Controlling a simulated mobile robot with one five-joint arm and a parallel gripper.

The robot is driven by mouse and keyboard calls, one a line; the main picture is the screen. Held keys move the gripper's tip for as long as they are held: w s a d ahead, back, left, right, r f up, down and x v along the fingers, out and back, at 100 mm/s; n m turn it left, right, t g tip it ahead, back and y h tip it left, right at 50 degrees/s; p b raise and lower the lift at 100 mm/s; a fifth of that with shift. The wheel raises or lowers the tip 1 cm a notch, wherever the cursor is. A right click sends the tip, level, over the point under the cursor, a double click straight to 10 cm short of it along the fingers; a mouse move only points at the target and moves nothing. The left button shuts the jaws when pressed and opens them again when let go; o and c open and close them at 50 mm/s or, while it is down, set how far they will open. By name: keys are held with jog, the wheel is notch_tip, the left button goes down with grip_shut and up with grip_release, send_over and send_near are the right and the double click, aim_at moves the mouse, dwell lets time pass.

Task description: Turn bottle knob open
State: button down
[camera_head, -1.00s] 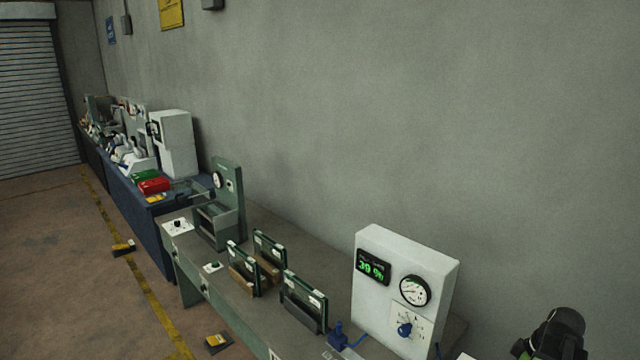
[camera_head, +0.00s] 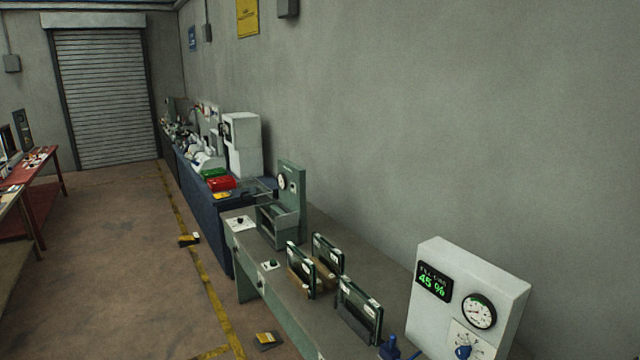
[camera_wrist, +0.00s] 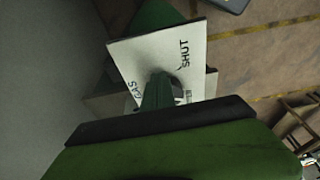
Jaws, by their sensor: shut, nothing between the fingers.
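In the wrist view a white square plate (camera_wrist: 137,54) carries black lettering that reads "SHUT" and "GAS". At its middle is a small dark round part, perhaps the knob (camera_wrist: 161,78), mostly hidden. My gripper (camera_wrist: 158,92) is shut, its green fingers in front of the plate's middle; I cannot tell whether they touch the knob. No bottle can be made out for certain. My gripper is outside the head view.
A long grey bench (camera_head: 255,250) along the wall holds glass panels in frames (camera_head: 358,308) and a green gauge stand (camera_head: 291,200). A blue bench (camera_head: 207,205) stands beyond, with a red box (camera_head: 221,184). The floor (camera_head: 125,270) on the left is mostly open.

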jog(key=shift+s+a, duration=0.1)
jog(key=shift+a, duration=0.3)
jog(key=shift+s+d, duration=0.25)
jog(key=shift+s, duration=0.15)
jog(key=p+v, duration=0.3)
jog(key=p, duration=0.1)
jog(key=w+p+v, duration=0.1)
jog(key=p+v, duration=0.1)
jog(key=shift+a+r, duration=0.35)
jog(key=shift+r, duration=0.15)
